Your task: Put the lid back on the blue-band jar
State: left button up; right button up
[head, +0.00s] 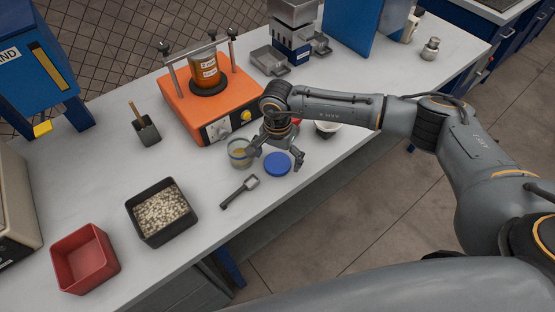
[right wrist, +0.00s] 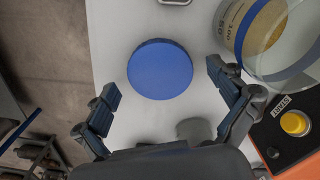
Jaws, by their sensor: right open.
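The blue lid (head: 277,164) lies flat on the white bench, and in the right wrist view the lid (right wrist: 160,69) sits ahead of and between the fingertips. My right gripper (head: 277,157) is open and empty above the lid, with its fingers spread to either side; it also shows in the right wrist view (right wrist: 165,88). The clear jar (head: 239,154) stands uncovered just left of the lid, with tan contents. My left gripper is not in view.
An orange shaker (head: 213,105) holding an amber jar stands behind the jar. A white bowl (head: 327,129) is partly behind my arm.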

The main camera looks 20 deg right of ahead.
jog(key=c, duration=0.9)
jog(key=shift+o, duration=0.2)
jog(key=shift+r, duration=0.1)
jog(key=shift+w+r, duration=0.1)
jog(key=shift+r, duration=0.2)
notch_tip(320, 180, up, 2)
jog(key=shift+r+b, duration=0.1)
jog(key=shift+b, duration=0.35)
jog(key=s+a+r+b, duration=0.5)
jog(key=s+r, duration=0.5)
jog(key=s, duration=0.3)
jog(key=shift+a, duration=0.35)
